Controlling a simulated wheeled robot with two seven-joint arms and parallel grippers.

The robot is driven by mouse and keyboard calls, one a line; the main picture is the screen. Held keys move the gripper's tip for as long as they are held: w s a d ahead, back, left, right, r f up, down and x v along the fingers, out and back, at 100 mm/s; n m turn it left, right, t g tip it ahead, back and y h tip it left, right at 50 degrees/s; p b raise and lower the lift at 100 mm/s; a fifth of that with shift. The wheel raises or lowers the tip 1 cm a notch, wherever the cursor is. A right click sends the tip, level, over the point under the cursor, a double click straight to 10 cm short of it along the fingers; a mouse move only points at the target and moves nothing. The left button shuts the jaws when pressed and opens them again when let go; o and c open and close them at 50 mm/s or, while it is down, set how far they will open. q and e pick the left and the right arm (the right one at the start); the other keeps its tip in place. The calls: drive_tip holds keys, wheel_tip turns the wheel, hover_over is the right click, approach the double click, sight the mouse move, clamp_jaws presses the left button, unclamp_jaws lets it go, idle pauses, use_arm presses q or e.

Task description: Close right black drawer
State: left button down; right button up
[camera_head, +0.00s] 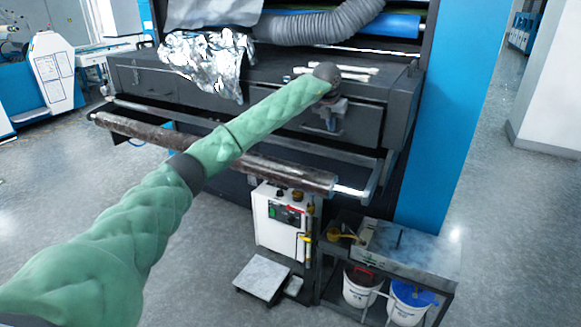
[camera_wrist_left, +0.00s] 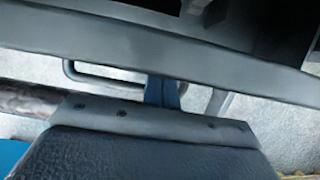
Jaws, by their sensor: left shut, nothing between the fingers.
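The right black drawer (camera_head: 362,123) is at the right end of the dark cabinet in the head view, with a handle low on its front. In the left wrist view its grey front edge (camera_wrist_left: 100,40) runs across the picture, with the handle (camera_wrist_left: 105,82) below and dark space beyond. My left gripper (camera_head: 328,112) is at the drawer's front, partly hidden by my wrist. Its two blue-grey fingertips (camera_wrist_left: 162,92) are together and empty, close to the front edge; I cannot tell whether they touch it. My right gripper is out of view.
A long brown roller (camera_head: 270,168) lies below the drawers. Crumpled silver foil (camera_head: 208,60) hangs over the cabinet's left part. A white control box (camera_head: 280,225) and a low rack with buckets (camera_head: 362,285) stand below. The floor on the left is clear.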

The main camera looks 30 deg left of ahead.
use_arm(q)
drive_tip(key=shift+w, duration=0.75)
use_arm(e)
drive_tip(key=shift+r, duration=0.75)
use_arm(q)
drive_tip(key=shift+r, duration=0.1)
